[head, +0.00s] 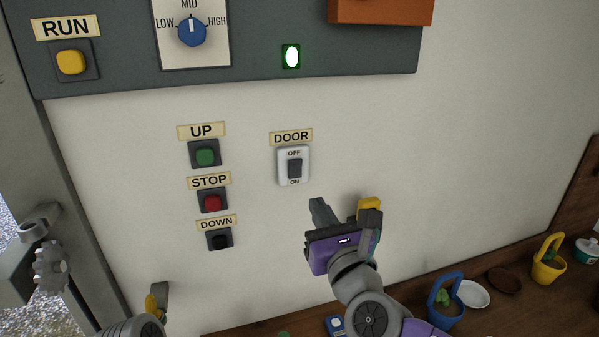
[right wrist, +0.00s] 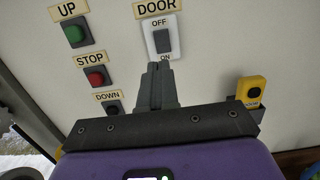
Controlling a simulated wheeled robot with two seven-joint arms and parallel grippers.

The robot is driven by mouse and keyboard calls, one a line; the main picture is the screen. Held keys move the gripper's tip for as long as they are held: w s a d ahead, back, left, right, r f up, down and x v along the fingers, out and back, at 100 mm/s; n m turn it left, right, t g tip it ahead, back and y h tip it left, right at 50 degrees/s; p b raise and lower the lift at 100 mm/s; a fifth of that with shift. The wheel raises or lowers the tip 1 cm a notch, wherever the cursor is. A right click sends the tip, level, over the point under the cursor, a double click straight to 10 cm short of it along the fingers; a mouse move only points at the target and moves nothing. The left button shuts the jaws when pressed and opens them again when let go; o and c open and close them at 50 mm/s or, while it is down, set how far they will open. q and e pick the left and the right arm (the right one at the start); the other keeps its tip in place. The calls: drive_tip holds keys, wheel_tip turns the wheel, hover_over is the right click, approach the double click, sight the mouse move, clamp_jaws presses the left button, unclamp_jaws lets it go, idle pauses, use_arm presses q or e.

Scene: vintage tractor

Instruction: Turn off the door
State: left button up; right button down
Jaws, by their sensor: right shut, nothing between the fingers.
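The DOOR switch (head: 294,167) is a dark rocker on a white plate on the wall, marked OFF above and ON below. I cannot tell which side of the rocker is pressed in. The DOOR label (head: 291,137) is above it. My right gripper (head: 319,206) is shut and empty, below and slightly right of the switch. In the right wrist view the closed fingers (right wrist: 156,84) point up toward the switch (right wrist: 162,40) and overlap the lower edge of its plate; contact is unclear. My left gripper (head: 159,292) shows only partly at the bottom left.
UP (head: 205,156), STOP (head: 212,202) and DOWN (head: 219,240) buttons are left of the switch. A green lamp (head: 291,56) is lit on the dark panel above. A wooden surface at lower right holds a blue basket (head: 446,305) and a yellow basket (head: 548,267).

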sight(294, 165)
use_arm(q)
wheel_tip(294, 165, up, 4)
drive_tip(key=p, duration=0.3)
drive_tip(key=shift+f, duration=0.25)
use_arm(e)
drive_tip(key=x, duration=1.2)
